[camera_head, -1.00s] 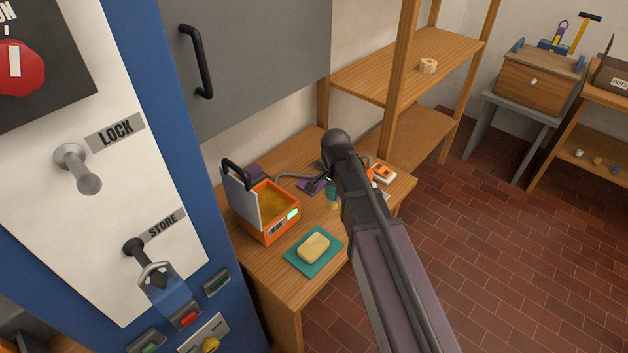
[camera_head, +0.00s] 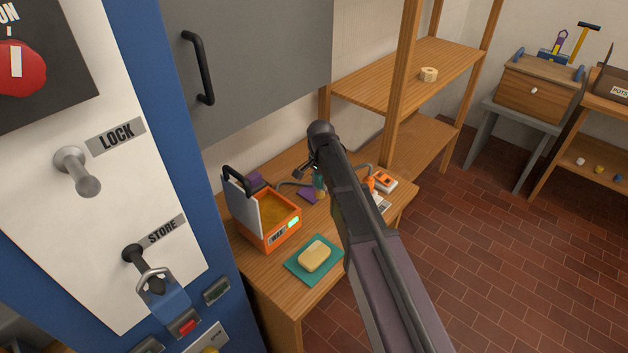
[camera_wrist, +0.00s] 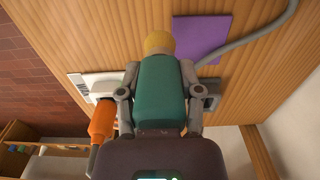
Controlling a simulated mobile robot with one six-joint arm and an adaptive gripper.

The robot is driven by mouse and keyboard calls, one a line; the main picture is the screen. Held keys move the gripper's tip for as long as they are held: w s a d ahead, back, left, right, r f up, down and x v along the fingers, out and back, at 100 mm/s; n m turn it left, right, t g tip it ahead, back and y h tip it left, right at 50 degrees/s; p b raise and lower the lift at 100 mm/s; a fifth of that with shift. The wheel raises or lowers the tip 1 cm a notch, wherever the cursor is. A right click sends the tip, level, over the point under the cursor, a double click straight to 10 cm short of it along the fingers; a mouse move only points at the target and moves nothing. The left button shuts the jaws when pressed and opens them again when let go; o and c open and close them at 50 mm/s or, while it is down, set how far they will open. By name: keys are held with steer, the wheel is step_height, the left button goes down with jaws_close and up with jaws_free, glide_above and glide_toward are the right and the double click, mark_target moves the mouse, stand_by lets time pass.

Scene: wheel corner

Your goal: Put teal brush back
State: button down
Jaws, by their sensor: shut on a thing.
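My gripper (camera_wrist: 159,74) is shut on the teal brush (camera_wrist: 162,98), with one finger on each side of its thick teal handle. The brush's yellowish tip (camera_wrist: 158,43) sticks out past the fingers, over the wooden bench. In the head view the brush (camera_head: 319,182) shows small below my wrist, roughly upright with the tip down, close to a purple mat (camera_head: 308,196). The same mat (camera_wrist: 203,36) shows bare beside the tip in the wrist view. I cannot tell how high the tip is above the bench.
An orange box (camera_head: 268,232) with a raised lid and a teal mat (camera_head: 296,270) with a yellow block (camera_head: 314,256) stand on the bench. A grey cable (camera_wrist: 262,38), a white device (camera_wrist: 92,86) and an orange-handled tool (camera_wrist: 101,122) lie near my gripper. A wooden shelf post (camera_head: 400,75) rises behind.

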steer(key=shift+w+a+f, duration=0.1)
steer(key=shift+w+a, duration=0.3)
steer(key=shift+w, duration=0.4)
steer(key=shift+w+a+f, duration=0.1)
steer(key=shift+w+a, duration=0.3)
steer(key=shift+w, duration=0.35)
steer(key=shift+w+a, duration=0.25)
steer(key=shift+w, duration=0.25)
steer(key=shift+w+a+f+b, duration=0.2)
steer(key=shift+w+f+b, duration=0.15)
steer(key=shift+f+b, duration=0.15)
steer(key=shift+w+a+f+b, duration=0.2)
steer(key=shift+w+f+b, duration=0.2)
steer(key=shift+b, duration=0.1)
steer(key=shift+s+f+b, duration=0.1)
steer(key=shift+f+b, duration=0.7)
steer(key=shift+f, duration=0.1)
steer(key=shift+c, duration=1.3)
jaws_free()
